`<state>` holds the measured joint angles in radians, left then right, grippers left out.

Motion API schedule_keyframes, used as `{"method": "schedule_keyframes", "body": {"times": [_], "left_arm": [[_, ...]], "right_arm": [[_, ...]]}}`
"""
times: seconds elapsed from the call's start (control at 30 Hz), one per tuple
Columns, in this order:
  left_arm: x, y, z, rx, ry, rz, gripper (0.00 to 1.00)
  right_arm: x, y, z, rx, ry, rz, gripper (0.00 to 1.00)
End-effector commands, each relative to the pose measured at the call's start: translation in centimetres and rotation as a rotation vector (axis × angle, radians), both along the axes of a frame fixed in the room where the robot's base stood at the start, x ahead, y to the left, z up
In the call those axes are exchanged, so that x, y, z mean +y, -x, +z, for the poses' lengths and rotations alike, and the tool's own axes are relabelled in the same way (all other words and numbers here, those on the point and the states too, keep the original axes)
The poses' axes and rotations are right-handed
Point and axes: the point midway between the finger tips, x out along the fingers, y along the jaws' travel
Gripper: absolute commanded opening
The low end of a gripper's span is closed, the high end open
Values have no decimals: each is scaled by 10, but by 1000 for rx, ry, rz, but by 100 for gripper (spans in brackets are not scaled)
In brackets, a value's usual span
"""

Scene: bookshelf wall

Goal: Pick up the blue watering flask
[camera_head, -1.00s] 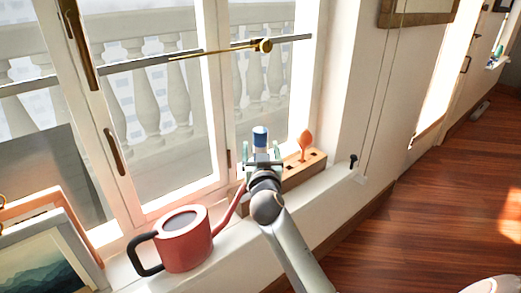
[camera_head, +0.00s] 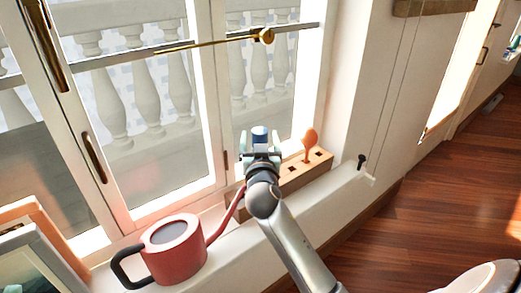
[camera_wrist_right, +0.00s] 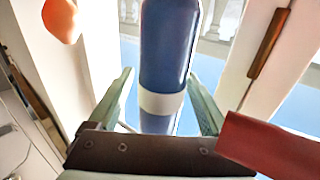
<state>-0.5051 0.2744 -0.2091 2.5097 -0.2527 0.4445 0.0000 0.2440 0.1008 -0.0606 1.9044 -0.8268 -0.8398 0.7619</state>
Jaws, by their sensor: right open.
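The blue flask (camera_head: 260,133) stands upright at the window, by the wooden holder block on the sill; my gripper hides its lower part. In the right wrist view the blue flask (camera_wrist_right: 169,45) has a white band and rises between the fingers. My right gripper (camera_head: 261,144) is open, with one finger on either side of the flask. In the right wrist view gaps show between the flask and the fingers of the right gripper (camera_wrist_right: 162,85). My left gripper is not in view.
A red watering can (camera_head: 175,250) stands on the sill at left, its spout reaching close to my right gripper. The wooden block (camera_head: 293,180) carries an orange spoon-shaped thing (camera_head: 309,141). A brass window bar (camera_head: 220,41) crosses above. Picture frames lean at lower left.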

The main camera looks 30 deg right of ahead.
Motion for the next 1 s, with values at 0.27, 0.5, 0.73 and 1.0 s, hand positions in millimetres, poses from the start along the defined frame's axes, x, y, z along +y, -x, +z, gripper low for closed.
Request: {"method": "schedule_keyframes", "body": {"times": [0.27, 0.5, 0.73, 1.0], "left_arm": [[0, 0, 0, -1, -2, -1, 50], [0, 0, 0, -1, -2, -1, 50], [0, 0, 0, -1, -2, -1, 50], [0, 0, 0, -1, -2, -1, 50]], "right_arm": [[0, 0, 0, 1, 1, 0, 72], [0, 0, 0, 1, 1, 0, 45], [0, 0, 0, 1, 1, 0, 20], [0, 0, 0, -1, 1, 0, 0]]}}
